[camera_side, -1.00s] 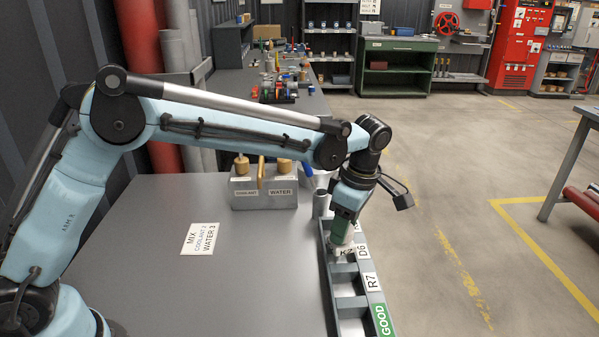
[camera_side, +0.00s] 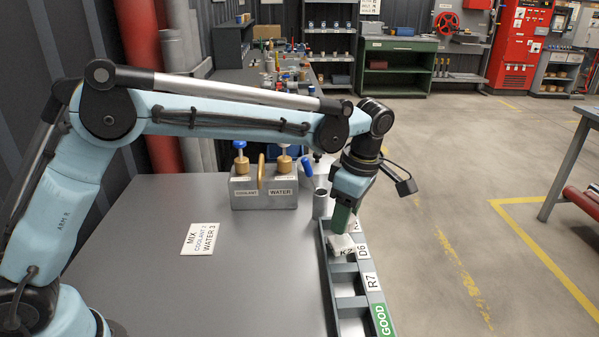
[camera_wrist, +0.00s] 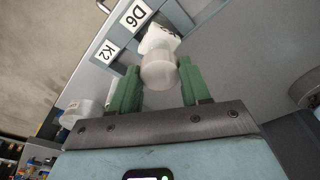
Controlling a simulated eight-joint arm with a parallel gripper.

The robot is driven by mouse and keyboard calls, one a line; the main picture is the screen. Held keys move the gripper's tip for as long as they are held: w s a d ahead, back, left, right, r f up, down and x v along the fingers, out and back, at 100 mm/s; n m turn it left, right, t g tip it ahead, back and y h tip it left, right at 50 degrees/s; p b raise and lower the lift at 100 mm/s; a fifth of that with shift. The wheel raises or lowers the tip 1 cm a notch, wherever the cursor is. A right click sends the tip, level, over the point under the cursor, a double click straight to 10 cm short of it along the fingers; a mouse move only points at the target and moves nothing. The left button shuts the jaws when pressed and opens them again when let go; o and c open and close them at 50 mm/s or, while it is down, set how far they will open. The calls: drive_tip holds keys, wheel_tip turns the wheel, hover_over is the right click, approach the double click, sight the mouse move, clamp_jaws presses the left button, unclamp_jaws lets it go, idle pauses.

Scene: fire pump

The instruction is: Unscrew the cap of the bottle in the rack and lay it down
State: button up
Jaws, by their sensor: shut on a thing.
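My gripper (camera_side: 341,222) hangs pointing down over the rack (camera_side: 347,287), with its green fingers low. In the wrist view its two green fingers (camera_wrist: 158,72) stand on either side of a white round cap (camera_wrist: 157,66) and grip it. Just beyond the cap, a white bottle (camera_wrist: 158,39) shows by the rack's D6 and K2 labels. I cannot tell whether the cap and the bottle still touch.
The rack runs along the table's right edge, with R7 and GOOD labels nearer the camera. A grey holder (camera_side: 263,201) marked COOLANT and WATER stands behind. A grey cylinder (camera_side: 321,203) is beside the rack's far end. The table's middle is clear apart from a MIX card (camera_side: 201,239).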

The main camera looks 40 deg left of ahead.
drive_tip(key=shift+r, duration=1.85)
drive_tip(key=shift+s, duration=0.1)
drive_tip(key=s+d+f+m+t, duration=0.1)
drive_tip(key=s+d+m, duration=0.15)
drive_tip(key=s, duration=0.85)
drive_tip(key=s+d+f+m, duration=0.15)
drive_tip(key=s+m, duration=0.25)
drive_tip(key=s, duration=0.6)
hover_over(280, 289)
drive_tip(key=f, duration=0.7)
drive_tip(key=shift+d, duration=0.2)
drive_tip(key=shift+f, duration=2.1)
drive_tip(key=shift+f, duration=0.15)
drive_tip(key=o, duration=1)
